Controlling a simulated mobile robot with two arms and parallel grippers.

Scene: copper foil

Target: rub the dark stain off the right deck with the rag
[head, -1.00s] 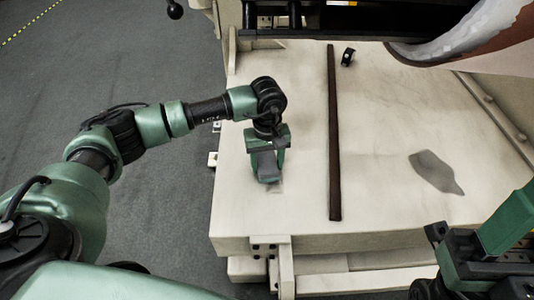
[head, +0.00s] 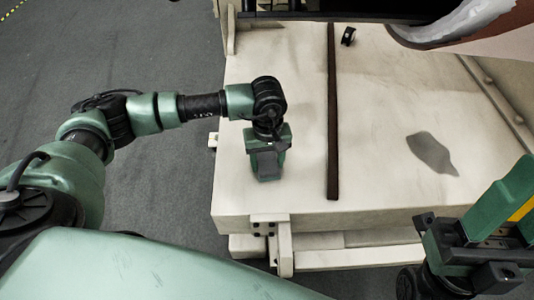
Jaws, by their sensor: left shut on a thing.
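The dark grey stain (head: 432,152) lies on the pale right deck (head: 385,110), to the right of a dark brown strip. My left gripper (head: 267,177) points down over the left deck (head: 295,120), left of the strip and near the front edge. It is shut on a small grey piece (head: 268,164), likely the rag, mostly hidden by the fingers. I cannot tell if it touches the deck. My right gripper (head: 478,235) is at the lower right, in front of the right deck; its fingertips are not clear.
The dark strip (head: 333,110) runs front to back between the decks. A small black item (head: 348,37) lies at the back of the right deck. A large copper-coloured roll (head: 480,30) overhangs the back right. Grey floor (head: 150,60) is open on the left.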

